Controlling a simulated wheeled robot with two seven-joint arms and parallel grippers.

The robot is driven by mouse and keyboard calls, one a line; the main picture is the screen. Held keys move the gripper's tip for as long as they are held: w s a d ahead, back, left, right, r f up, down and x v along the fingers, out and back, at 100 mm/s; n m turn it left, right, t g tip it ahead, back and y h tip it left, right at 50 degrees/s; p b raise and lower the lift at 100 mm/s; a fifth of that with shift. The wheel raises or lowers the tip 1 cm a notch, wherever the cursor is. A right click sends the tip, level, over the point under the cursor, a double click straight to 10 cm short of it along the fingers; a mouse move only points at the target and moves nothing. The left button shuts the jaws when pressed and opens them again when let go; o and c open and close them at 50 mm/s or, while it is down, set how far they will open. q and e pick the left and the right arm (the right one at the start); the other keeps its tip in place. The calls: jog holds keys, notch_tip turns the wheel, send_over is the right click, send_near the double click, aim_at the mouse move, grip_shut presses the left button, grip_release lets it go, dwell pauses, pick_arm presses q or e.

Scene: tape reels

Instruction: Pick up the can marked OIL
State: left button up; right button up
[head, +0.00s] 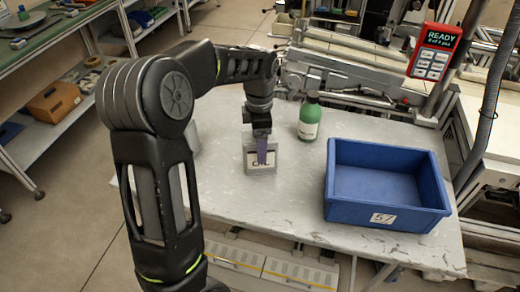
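A grey box-shaped can (251,167) stands upright on the table, with a pale label on its front. The dark lettering is partly covered by a purple finger and begins with what looks like a C; I cannot read it as OIL with certainty. My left gripper (263,150) points down at this can from above, with the purple finger in front of its face. Whether the fingers press on the can cannot be made out. Another grey container (193,138) is mostly hidden behind my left arm, its marking unseen. My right gripper is out of view.
A green bottle (309,121) with a white label stands right of the can. A blue bin (385,213) marked 57 sits empty at the table's right. The grey table (285,205) is bare in front of the can. A red panel (434,53) reading READY hangs at upper right.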

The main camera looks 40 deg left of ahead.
pick_arm(q)
jog(key=shift+f, duration=0.8)
grip_shut()
dwell(0.6)
